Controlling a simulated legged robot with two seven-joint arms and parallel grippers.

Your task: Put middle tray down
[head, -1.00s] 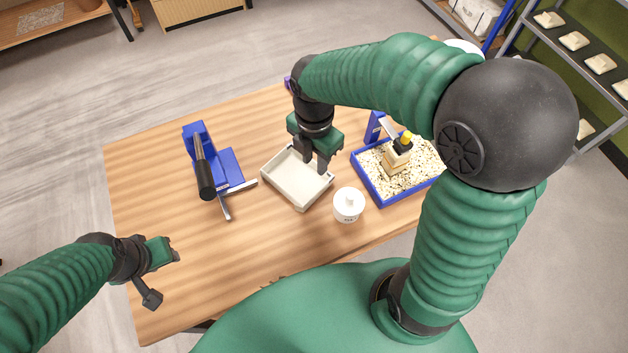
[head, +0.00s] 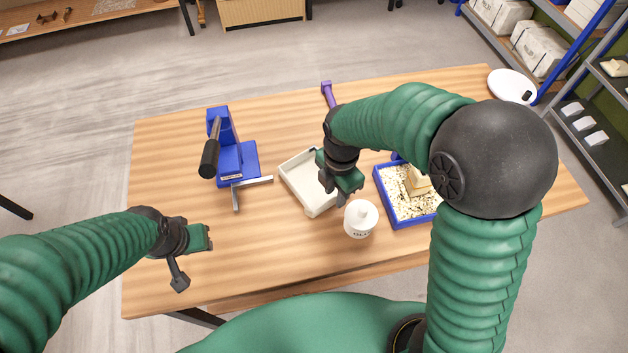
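The cream, shallow rectangular tray (head: 296,184) is in the middle of the table, between the blue stand and the blue grit tray. My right gripper (head: 337,195) is at the tray's right wall, pointing down, and hides part of that wall and the right corner. One finger shows on the tray's inner side and the other near the outer side. I cannot tell whether they press on the wall, or whether the tray touches the table. The tray looks empty where visible. My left gripper (head: 195,261) is open and empty over the table's front left.
A white lidded jar (head: 360,218) stands just right of the tray's front corner. The blue tray of speckled grit (head: 395,207) holds a pale block (head: 417,182). A blue stand (head: 234,160) with a black-handled tool is left. A purple tool (head: 328,95) lies behind. The front left tabletop is clear.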

